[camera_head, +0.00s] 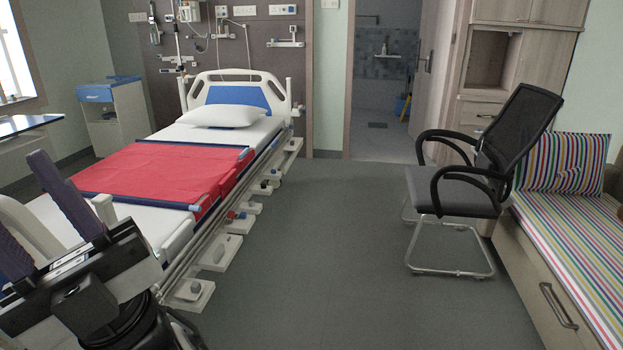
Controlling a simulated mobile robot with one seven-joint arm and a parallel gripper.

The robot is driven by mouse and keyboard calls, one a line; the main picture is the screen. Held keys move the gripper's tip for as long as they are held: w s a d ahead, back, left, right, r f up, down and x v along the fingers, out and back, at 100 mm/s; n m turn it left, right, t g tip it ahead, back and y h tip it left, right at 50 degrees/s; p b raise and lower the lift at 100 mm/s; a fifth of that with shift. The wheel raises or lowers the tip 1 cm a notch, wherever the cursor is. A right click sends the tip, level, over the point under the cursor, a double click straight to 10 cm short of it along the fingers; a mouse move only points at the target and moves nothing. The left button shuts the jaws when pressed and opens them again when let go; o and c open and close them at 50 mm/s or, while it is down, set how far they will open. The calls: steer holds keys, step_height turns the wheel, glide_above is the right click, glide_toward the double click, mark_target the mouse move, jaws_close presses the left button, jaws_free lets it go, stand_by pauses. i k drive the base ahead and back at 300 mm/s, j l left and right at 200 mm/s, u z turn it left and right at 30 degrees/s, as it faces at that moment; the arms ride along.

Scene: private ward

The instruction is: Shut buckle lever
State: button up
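My gripper (20,188) is at the lower left, beside the near end of the bed. Its two dark purple fingers stand apart and appear empty; the left one is cut by the picture's edge. The hospital bed (173,243) has a red sheet (150,172) with blue-ended bars across its middle. White plates with small grey, blue and red parts (219,252) run along its right side. I cannot tell which part, if any, is the buckle lever. My arm and gripper hide the bed's near left corner.
Grey floor (335,255) is clear between the bed and the black chair (460,200). A striped bench (580,225) stands at right. A bedside cabinet (115,125) and blue-topped table (28,126) stand left. A doorway (385,100) opens at the back.

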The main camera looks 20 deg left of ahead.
mark_target(231, 215)
steer(key=i, duration=2.55)
steer(key=i+z, duration=0.15)
steer(key=i, duration=0.45)
steer(key=i+j+z, duration=0.15)
steer(key=i, duration=0.5)
steer(key=i+z, duration=0.1)
steer(key=z, duration=6.7)
